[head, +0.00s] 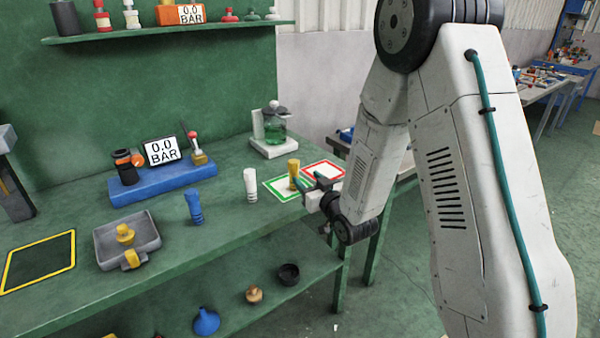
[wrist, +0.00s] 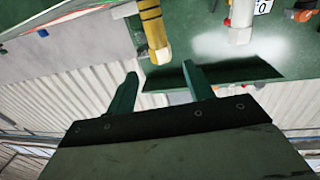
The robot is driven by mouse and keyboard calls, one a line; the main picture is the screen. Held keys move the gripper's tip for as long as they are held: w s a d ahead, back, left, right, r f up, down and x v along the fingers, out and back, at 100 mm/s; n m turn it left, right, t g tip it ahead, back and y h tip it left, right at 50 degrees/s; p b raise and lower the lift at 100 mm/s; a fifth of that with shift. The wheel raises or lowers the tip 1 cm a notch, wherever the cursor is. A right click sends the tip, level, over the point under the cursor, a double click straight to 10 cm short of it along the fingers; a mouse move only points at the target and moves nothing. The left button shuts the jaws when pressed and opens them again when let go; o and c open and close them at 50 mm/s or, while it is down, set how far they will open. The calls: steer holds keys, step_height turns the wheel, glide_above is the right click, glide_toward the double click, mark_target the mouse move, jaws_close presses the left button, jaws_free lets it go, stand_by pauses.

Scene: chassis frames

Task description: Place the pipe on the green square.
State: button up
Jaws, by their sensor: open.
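A yellow pipe (head: 293,170) stands upright at the right part of the green-outlined square (head: 272,191) on the bench. A white pipe (head: 250,184) stands just left of that square, and a blue pipe (head: 193,206) stands further left. My gripper (head: 308,182) is open and empty at the bench's front edge, close to the yellow pipe. In the wrist view, the yellow pipe (wrist: 152,28) is beyond the spread green fingertips (wrist: 159,72), with a gap. The white pipe (wrist: 241,18) shows to its right. The yellow pipe's exact base contact is partly hidden.
A red-outlined square (head: 324,169) lies right of the green one. A glass jar device (head: 273,133) stands behind. A blue gauge stand (head: 162,183), a grey tray (head: 128,240) with yellow parts and a yellow-outlined square (head: 38,262) are further left. A lower shelf holds small items.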

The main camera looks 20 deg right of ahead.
steer(key=s+d+r+m+g+h, duration=0.1)
steer(key=s+d+r+g+h, duration=0.2)
steer(key=s+r+g, duration=0.95)
steer(key=s+g, duration=0.1)
steer(key=s, duration=1.1)
steer(key=s+a+r+m+g, duration=0.1)
steer(key=s+r+g, duration=0.1)
steer(key=s, duration=1.3)
steer(key=shift+s+a+r+g, duration=0.2)
steer(key=shift+s+a+g, duration=0.05)
steer(key=shift+g, duration=0.3)
